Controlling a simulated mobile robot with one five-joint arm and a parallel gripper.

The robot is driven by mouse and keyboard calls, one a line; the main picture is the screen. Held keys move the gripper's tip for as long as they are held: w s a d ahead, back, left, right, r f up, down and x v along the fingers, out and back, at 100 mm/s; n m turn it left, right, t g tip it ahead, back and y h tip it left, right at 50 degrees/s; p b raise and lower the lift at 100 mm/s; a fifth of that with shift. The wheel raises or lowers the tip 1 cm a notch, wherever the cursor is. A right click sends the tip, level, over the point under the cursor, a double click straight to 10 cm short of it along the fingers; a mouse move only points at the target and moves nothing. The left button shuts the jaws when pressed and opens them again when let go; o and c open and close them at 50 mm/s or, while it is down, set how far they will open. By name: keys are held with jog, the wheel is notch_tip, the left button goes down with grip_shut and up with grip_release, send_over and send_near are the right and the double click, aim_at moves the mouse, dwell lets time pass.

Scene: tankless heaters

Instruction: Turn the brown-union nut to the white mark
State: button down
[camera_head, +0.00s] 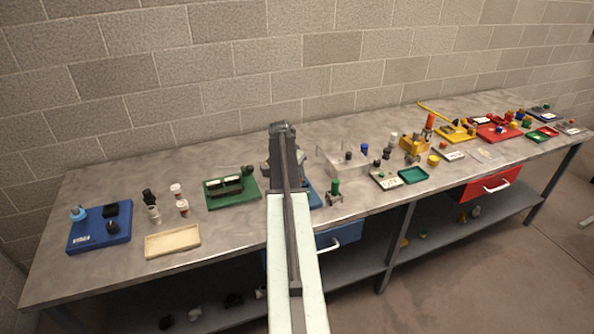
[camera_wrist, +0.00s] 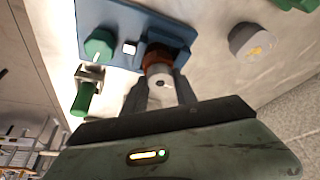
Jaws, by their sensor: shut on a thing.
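The brown-union nut (camera_wrist: 157,57) sits on a blue board (camera_wrist: 115,22) in the wrist view, with a pale grey round end facing my gripper. My gripper (camera_wrist: 163,88) is shut on it, one finger on each side of the pale end. A small white square (camera_wrist: 130,48) lies on the board just left of the nut; I cannot tell whether it is the white mark. In the head view my arm covers the nut, and only an edge of the blue board (camera_head: 314,195) shows.
A green knob (camera_wrist: 98,46) stands left of the nut, with a green-handled fitting (camera_wrist: 83,99) below it. A grey round part (camera_wrist: 251,41) lies to the right. Left of my arm are a green tray (camera_head: 216,202) and a cream tray (camera_head: 172,243).

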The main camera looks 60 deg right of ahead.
jog(key=shift+s, duration=0.1)
dwell(0.3)
jog(key=c, duration=1)
grip_release()
jog(key=shift+o, duration=0.2)
jog(key=p+v, duration=0.7)
jog(key=shift+r, duration=0.4)
jog(key=shift+a, duration=0.15)
